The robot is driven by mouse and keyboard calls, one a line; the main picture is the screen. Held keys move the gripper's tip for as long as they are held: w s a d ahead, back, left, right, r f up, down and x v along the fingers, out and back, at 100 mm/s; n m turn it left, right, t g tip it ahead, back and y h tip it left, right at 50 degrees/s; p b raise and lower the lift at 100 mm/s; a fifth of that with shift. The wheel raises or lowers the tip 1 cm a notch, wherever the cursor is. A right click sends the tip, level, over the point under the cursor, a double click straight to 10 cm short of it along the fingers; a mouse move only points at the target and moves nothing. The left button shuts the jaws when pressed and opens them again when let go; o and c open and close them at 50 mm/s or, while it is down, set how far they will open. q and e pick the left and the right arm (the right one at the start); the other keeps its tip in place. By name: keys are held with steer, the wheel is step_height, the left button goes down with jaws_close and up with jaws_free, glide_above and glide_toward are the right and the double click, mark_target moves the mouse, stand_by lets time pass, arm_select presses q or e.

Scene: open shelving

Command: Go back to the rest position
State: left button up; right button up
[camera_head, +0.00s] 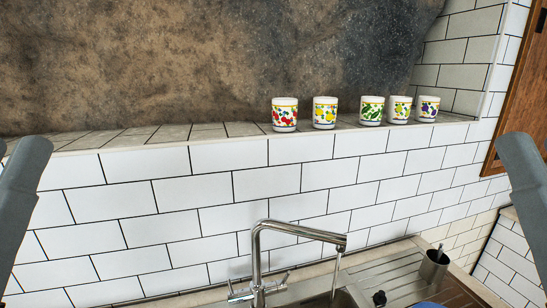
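Parts of my two arms show as grey links, the left one at the left picture edge and the right one at the right edge. Neither gripper's fingers are in view, so I cannot see whether they hold anything. No arm part touches the mugs or the sink in this view.
Several white mugs with fruit patterns, such as the red-patterned mug (284,115), stand upright on a tiled ledge (190,132). Below are a chrome tap (258,250), a sink with drainer (390,275) and a dark grey cup (434,267). A wooden frame (522,85) stands at right.

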step_height(320, 180, up, 33)
steer(key=p, duration=2.9)
steer(key=shift+w, duration=0.15)
steer(key=shift+f, duration=0.15)
